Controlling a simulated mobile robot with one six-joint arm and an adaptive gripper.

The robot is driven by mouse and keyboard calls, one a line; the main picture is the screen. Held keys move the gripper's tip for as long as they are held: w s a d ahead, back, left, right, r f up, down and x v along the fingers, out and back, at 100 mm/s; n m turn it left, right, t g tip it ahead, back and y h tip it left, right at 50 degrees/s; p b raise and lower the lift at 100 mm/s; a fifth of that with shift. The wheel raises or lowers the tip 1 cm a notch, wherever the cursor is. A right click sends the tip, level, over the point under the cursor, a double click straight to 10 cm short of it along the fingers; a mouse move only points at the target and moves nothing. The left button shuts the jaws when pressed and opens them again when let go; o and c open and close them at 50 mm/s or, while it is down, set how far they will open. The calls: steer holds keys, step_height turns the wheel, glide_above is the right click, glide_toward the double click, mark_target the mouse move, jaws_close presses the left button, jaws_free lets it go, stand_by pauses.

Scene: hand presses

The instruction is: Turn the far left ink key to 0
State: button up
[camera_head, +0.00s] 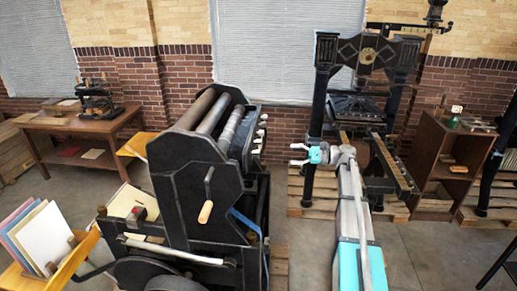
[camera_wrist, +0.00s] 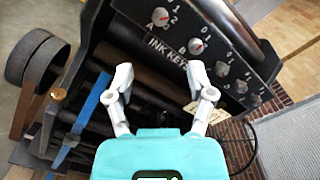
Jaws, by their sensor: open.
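The ink key panel (camera_wrist: 180,42) is a black strip on the press, lettered "INK KEY", with a row of round pale knobs. The far left ink key (camera_wrist: 160,17), marked A, is at the top left of the row in the wrist view. Its knob carries a red mark; its exact setting is too small to read. The B key (camera_wrist: 195,46) comes after it, lower right. My gripper (camera_wrist: 160,78) is open and empty, below the panel in the wrist view and apart from the knobs. In the head view my gripper (camera_head: 298,154) is right of the press's knobs (camera_head: 262,132).
The black roller press (camera_head: 185,190) fills the middle, with a crank handle (camera_head: 206,211) on its near side. A tall hand press (camera_head: 318,110) stands behind my arm on the right. A wooden table (camera_head: 75,124) is at the far left. Bare floor shows at lower right.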

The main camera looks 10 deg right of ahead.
mark_target(258, 153)
stand_by(0.4)
steer(key=x, duration=1.3)
steer(key=shift+w+a, duration=0.2)
steer(key=shift+a, duration=0.15)
jaws_close()
